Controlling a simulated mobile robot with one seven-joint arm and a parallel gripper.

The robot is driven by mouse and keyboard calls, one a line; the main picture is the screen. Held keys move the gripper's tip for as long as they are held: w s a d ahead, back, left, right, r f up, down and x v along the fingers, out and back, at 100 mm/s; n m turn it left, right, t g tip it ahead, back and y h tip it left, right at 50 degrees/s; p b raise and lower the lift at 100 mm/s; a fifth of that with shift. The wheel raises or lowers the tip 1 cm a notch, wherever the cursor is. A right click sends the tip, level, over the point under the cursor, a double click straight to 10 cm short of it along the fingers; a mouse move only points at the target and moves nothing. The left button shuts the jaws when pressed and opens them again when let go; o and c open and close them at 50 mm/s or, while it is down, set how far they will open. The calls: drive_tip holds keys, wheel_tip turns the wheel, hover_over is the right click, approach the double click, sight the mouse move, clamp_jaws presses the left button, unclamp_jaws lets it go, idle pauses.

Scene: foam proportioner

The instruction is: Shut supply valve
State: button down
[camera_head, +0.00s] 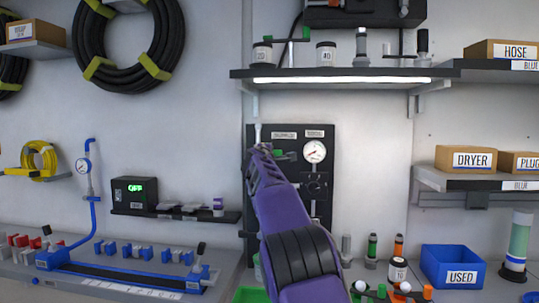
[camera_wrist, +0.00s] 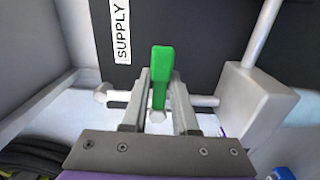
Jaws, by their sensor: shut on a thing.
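In the wrist view a green valve handle (camera_wrist: 161,72) stands between the two fingers of my gripper (camera_wrist: 160,92), which is shut on it. The handle sits over a light horizontal pipe (camera_wrist: 205,101). A white SUPPLY label (camera_wrist: 122,32) is on the dark panel just left of the handle. In the head view my gripper (camera_head: 262,150) is at the upper left of the dark panel (camera_head: 322,215). A bit of green (camera_head: 279,154) shows beside it, and my purple arm hides much of the valve and the panel's left side.
A round gauge (camera_head: 315,151) is on the panel right of my gripper. A lit shelf (camera_head: 340,75) with bottles runs above. In the wrist view a grey block (camera_wrist: 255,100) joins the pipe at right. A blue USED bin (camera_head: 452,267) stands on the bench at right.

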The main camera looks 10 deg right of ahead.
drive_tip(key=c, duration=0.8)
unclamp_jaws()
drive_tip(key=shift+f, duration=0.1)
drive_tip(key=shift+s+a+b, duration=0.1)
drive_tip(key=shift+s+b, duration=0.1)
drive_tip(key=shift+b, duration=0.1)
drive_tip(key=b+v, duration=0.1)
drive_tip(key=v, duration=1.6)
drive_tip(key=shift+b, duration=0.4)
